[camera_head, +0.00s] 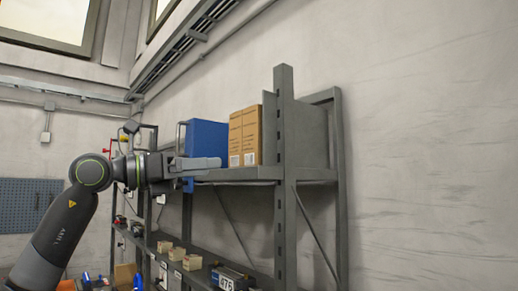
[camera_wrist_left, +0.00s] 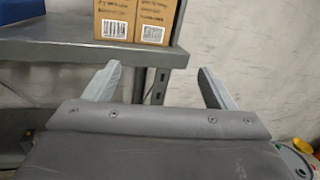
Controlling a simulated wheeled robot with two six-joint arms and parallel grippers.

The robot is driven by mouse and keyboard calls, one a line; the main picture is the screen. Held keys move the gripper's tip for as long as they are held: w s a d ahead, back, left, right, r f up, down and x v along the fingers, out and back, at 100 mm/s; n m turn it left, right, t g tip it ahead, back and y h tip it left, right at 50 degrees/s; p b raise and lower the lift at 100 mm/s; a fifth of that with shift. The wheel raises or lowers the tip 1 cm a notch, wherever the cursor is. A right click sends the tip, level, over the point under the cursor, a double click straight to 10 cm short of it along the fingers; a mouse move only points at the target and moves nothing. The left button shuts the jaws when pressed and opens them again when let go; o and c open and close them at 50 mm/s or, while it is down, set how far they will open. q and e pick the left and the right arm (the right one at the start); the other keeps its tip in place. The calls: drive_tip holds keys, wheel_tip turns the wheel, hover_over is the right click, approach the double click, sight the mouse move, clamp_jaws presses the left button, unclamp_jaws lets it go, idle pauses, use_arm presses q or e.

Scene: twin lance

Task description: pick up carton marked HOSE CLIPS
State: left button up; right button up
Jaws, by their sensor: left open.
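Two brown cartons stand upright side by side on the top shelf, a left one (camera_head: 235,138) and a right one (camera_head: 252,135). Their lower fronts, with white barcode labels, show at the top of the left wrist view, left carton (camera_wrist_left: 115,18) and right carton (camera_wrist_left: 157,20). The print is too small to tell which is marked HOSE CLIPS. My left gripper (camera_head: 213,163) is at about shelf height, in front of the shelf. In the wrist view its fingers (camera_wrist_left: 159,70) are spread with nothing between them, and the cartons lie beyond the fingertips. My right gripper is not in view.
A blue box (camera_head: 206,138) stands left of the cartons. The shelf edge (camera_wrist_left: 80,50) runs just beyond the left fingertip. A grey upright post (camera_head: 284,180) stands right of the cartons. A lower shelf holds several small boxes (camera_head: 192,262) and a box marked 475 (camera_head: 228,282).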

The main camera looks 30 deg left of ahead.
use_arm(q)
drive_tip(key=s+a+r+n+t+y, duration=0.1)
drive_tip(key=s+a+r+n+y, duration=0.1)
drive_tip(key=s+a+r+y, duration=0.3)
drive_tip(key=p, duration=0.6)
approach(235, 149)
drive_tip(key=w+d+f, duration=0.1)
drive_tip(key=w, duration=0.2)
drive_tip(key=w+p, duration=0.1)
drive_tip(key=w+d+p, duration=0.1)
drive_tip(key=w+p, duration=0.1)
drive_tip(key=shift+w+d+r+h+p, duration=0.2)
drive_tip(key=shift+w+r+h+p, duration=0.05)
drive_tip(key=shift+r+h+p, duration=0.1)
drive_tip(key=shift+w+d+f, duration=0.2)
drive_tip(key=shift+w+d, duration=0.05)
drive_tip(key=shift+w, duration=0.3)
drive_tip(key=c, duration=1.3)
drive_tip(key=shift+r, duration=0.1)
